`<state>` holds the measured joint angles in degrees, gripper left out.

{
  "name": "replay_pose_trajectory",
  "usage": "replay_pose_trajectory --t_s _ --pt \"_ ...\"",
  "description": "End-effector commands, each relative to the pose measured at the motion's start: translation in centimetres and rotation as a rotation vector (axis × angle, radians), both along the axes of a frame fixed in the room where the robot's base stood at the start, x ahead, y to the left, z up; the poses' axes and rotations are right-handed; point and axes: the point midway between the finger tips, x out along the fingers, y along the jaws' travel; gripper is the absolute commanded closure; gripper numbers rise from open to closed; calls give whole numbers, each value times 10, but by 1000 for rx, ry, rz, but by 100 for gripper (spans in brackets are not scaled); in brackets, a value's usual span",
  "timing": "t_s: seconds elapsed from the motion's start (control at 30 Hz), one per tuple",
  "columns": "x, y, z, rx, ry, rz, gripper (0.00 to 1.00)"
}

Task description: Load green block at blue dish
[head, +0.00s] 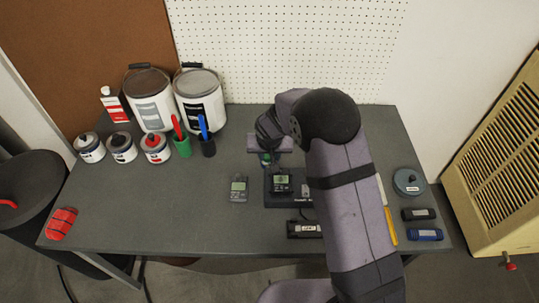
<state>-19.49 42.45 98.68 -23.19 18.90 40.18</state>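My arm reaches from the lower right over the table's middle. The end of my gripper (268,150) is at the back middle of the table, seen from above, with its fingers mostly hidden. A small green thing (265,158) shows just below it; I cannot tell whether this is the green block or whether the gripper holds it. No other plain green block is visible. A round blue-grey dish-like thing (409,181) with a dark knob lies at the table's right; I cannot tell whether it is the blue dish.
A dark stand with a meter (282,184) is in front of the gripper, with a second meter (238,189) to its left. Paint cans (149,97), jars and green (181,146) and black cups stand back left. The table's front left is mostly clear.

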Motion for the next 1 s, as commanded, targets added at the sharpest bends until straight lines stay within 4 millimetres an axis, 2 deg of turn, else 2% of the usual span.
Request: replay_pose_trajectory --t_s 0.47,1.0 --pt "-2 0 -1 -2 5 -1 88" --pt "-1 0 35 -1 2 1 88"
